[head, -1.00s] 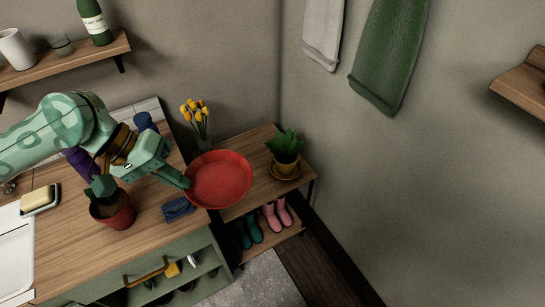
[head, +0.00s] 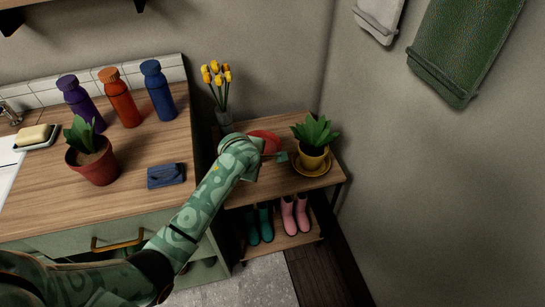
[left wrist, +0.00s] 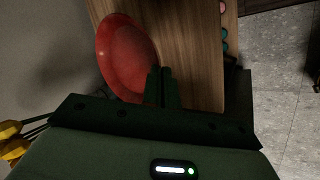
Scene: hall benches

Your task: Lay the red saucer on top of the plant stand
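The red saucer (head: 265,138) is over the back left of the plant stand's wooden top (head: 252,190), partly hidden behind my left wrist. In the left wrist view the saucer (left wrist: 126,55) lies left of and ahead of my left gripper (left wrist: 162,85). The two fingers are close together at its rim and appear shut on it. The stand's top (left wrist: 190,45) shows beside it. Whether the saucer touches the stand is hidden. In the head view my left gripper (head: 280,157) reaches over the stand from the left. My right gripper is not in view.
A potted plant (head: 315,145) on a yellow saucer stands at the top's right side. Yellow flowers in a vase (head: 223,118) are behind left. Teal boots (head: 259,223) and pink boots (head: 295,213) fill the shelf below. The counter holds bottles, a potted plant and a blue wallet (head: 166,176).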

